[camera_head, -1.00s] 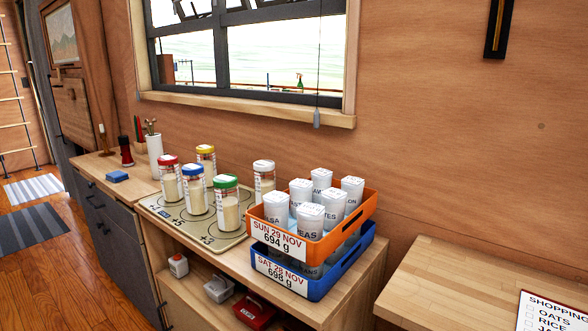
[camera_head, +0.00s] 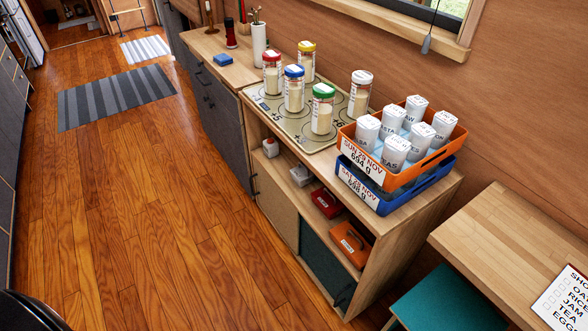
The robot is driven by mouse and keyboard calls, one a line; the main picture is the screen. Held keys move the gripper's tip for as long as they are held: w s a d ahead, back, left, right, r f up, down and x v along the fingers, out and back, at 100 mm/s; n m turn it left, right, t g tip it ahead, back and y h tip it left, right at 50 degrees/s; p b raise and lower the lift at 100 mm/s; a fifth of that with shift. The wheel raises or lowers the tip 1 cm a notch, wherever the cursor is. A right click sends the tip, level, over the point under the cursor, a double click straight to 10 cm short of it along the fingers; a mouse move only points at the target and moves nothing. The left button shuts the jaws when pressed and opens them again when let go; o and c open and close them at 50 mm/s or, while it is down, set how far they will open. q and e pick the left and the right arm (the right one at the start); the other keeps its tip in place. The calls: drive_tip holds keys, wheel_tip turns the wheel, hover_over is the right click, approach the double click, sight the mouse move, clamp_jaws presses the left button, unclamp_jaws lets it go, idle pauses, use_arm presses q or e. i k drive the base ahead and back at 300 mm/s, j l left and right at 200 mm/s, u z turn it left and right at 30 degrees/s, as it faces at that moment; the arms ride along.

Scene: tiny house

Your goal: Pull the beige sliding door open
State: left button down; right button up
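The beige sliding door (camera_head: 276,197) is a light panel low on the front of the wooden shelf unit. It covers the left part of the lower compartment. A dark upright handle (camera_head: 254,184) sits at its left edge. A dark teal panel (camera_head: 324,262) stands to its right, covering the right part, with its own dark handle (camera_head: 345,294). What is behind both panels is hidden. Neither of my grippers is in view.
An open shelf above the doors holds a red box (camera_head: 327,202) and an orange box (camera_head: 352,242). Jars and stacked crates (camera_head: 424,172) stand on top. A table (camera_head: 510,237) and teal stool (camera_head: 450,298) are at right. The wooden floor (camera_head: 165,220) before the unit is clear.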

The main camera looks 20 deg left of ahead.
sight(281, 211)
drive_tip(key=i+j+z, duration=0.1)
drive_tip(key=j+z, duration=0.5)
drive_tip(key=z, duration=0.2)
drive_tip(key=j+z, duration=0.15)
drive_tip(key=j, duration=0.7)
drive_tip(key=j+z, duration=0.2)
drive_tip(key=j, duration=0.65)
drive_tip(key=k+j+z, duration=0.15)
drive_tip(key=j, duration=0.7)
